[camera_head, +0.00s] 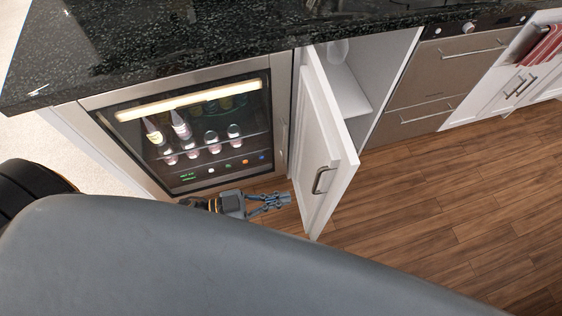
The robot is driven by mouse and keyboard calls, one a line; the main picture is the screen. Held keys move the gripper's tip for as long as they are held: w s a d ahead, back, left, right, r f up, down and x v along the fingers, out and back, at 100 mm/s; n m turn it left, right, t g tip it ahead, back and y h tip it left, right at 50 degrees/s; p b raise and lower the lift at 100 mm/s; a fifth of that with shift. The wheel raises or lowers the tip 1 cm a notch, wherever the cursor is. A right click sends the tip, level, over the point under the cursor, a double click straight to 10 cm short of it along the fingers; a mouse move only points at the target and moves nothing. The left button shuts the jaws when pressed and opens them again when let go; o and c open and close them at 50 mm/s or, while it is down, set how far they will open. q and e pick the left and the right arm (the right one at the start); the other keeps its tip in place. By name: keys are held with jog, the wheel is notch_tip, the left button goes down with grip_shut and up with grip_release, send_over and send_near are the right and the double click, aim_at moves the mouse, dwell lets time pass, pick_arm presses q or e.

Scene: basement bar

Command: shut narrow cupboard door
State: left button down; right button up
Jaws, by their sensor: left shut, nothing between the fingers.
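The narrow cupboard door (318,150) is white with a dark bar handle (319,180) and stands swung open into the room. Behind it, to the right, the open white cupboard (346,88) shows a shelf and a clear glass-like item (338,50) near the top. My left gripper (286,199) is shut and empty, low in front of the wine cooler. Its tips point right, towards the door's left face, and look close to it; I cannot tell whether they touch. My right gripper does not show.
A glass-fronted wine cooler (200,135) with bottles is left of the cupboard, under a dark speckled countertop (190,35). Steel drawers (420,95) and white cabinets with a red striped towel (543,45) are on the right. The wooden floor (430,200) right of the door is clear.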

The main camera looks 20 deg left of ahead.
aim_at(335, 188)
pick_arm(q)
jog(key=p+x, duration=0.1)
jog(key=x, duration=0.9)
jog(key=shift+w+d, duration=0.3)
